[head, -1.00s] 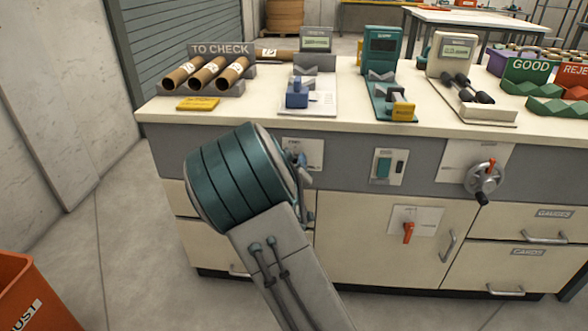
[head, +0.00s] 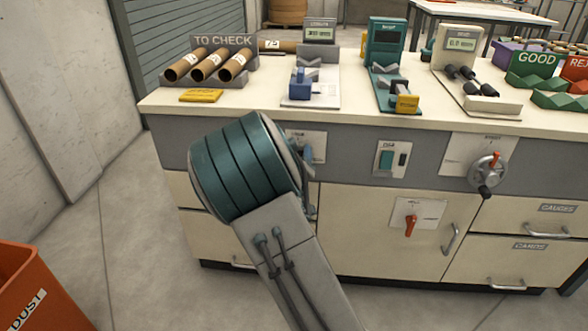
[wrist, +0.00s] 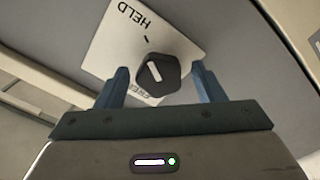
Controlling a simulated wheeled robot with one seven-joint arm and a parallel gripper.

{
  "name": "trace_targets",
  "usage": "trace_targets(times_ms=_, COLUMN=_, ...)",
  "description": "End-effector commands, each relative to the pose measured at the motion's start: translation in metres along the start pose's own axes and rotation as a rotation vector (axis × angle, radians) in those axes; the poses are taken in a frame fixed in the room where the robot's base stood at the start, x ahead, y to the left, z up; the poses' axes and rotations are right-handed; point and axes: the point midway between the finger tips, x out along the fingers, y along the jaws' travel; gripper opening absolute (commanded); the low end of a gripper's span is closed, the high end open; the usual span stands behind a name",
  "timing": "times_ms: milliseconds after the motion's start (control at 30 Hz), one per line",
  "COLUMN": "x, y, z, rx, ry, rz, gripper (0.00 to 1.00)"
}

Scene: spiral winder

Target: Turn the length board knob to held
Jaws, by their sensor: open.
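The length board knob (wrist: 158,74) is dark, many-sided, with a white pointer bar, on a pale plate (wrist: 112,35) lettered HELD. In the wrist view the lettering appears upside down. The bar runs roughly along the line toward the small tick by HELD; which of its ends is the pointing one I cannot tell. My gripper (wrist: 160,70) is open, its blue fingers on either side of the knob with a visible gap on each side. In the head view the plate (head: 317,141) shows on the bench front, and my wrist hides the knob. More lettering below the knob is mostly covered.
Right of the plate on the bench front are a teal switch (head: 386,160), a red handle (head: 410,226) and a crank wheel (head: 487,172). An orange dust bin (head: 30,285) is at lower left.

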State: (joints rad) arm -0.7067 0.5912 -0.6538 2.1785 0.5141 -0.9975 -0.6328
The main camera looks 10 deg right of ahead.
Motion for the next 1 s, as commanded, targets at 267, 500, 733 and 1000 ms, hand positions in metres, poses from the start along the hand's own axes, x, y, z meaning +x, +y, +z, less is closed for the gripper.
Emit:
trace_targets(times_ms=267, x=-0.052, y=0.0, z=-0.003, rx=0.0, ry=0.0, rz=-0.006, gripper=0.62)
trace_targets(times_ms=500, x=-0.104, y=0.0, z=-0.002, rx=0.0, ry=0.0, rz=-0.005, gripper=0.62)
trace_targets(times_ms=733, x=-0.13, y=-0.001, z=-0.001, rx=0.001, ry=0.001, rz=-0.003, gripper=0.62)
trace_targets(times_ms=1000, x=-0.134, y=0.0, z=0.0, rx=0.0, ry=0.0, rz=-0.001, gripper=0.62)
